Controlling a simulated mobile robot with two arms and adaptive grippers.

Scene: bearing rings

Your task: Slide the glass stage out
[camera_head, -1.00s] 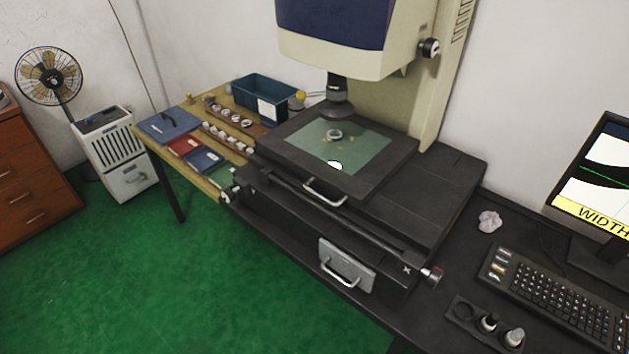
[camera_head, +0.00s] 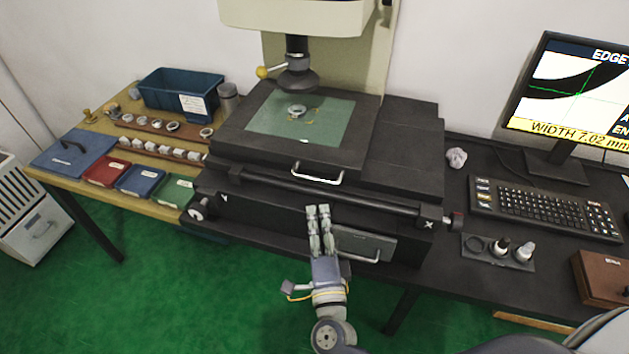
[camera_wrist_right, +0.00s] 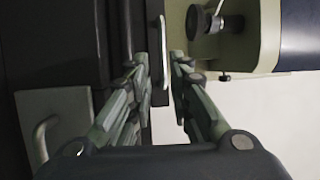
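The glass stage (camera_head: 365,140) is a dark frame around a greenish glass plate (camera_head: 265,122), under the lens of the measuring machine. A metal ring (camera_head: 297,111) lies on the glass. A silver bar handle (camera_head: 318,177) is on the stage's front edge. My right gripper (camera_head: 318,208) is in front of and below this handle in the head view, apart from it and empty. In the right wrist view its fingers (camera_wrist_right: 160,58) stand apart, with the handle (camera_wrist_right: 161,85) seen in the gap between them. My left gripper is not in view.
A drawer panel with a handle (camera_head: 365,245) is beside my right gripper, below a long rod (camera_head: 320,192). A wooden side table (camera_head: 93,127) with trays and rings stands left. A keyboard (camera_head: 545,210) and monitor stand right. Green floor is open in front.

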